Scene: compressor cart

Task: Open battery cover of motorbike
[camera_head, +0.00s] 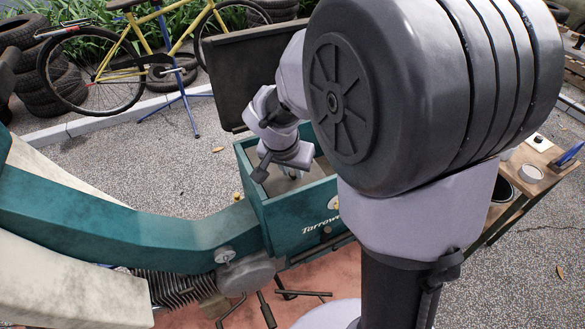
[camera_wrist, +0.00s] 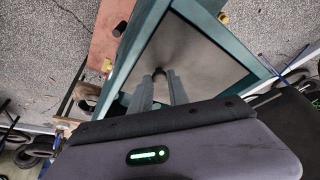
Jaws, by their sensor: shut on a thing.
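The teal battery box (camera_head: 300,215) of the motorbike stands in the middle of the head view. Its dark cover (camera_head: 235,70) stands raised behind it, partly hidden by my arm. My gripper (camera_head: 292,174) reaches into the open top of the box. In the wrist view the two fingers (camera_wrist: 161,78) point into the box, whose teal rim (camera_wrist: 215,35) frames a grey-brown inside. The fingers are shut on a small dark thing at their tips; I cannot tell what it is. A dark panel (camera_wrist: 290,120), seemingly the cover, lies at the right of the wrist view.
The motorbike's teal frame (camera_head: 110,215) and engine (camera_head: 245,275) are left of the box. A yellow bicycle (camera_head: 130,55) on a blue stand and stacked tyres (camera_head: 50,85) are behind. A wooden table (camera_head: 530,180) stands at right. Gravel ground at left is clear.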

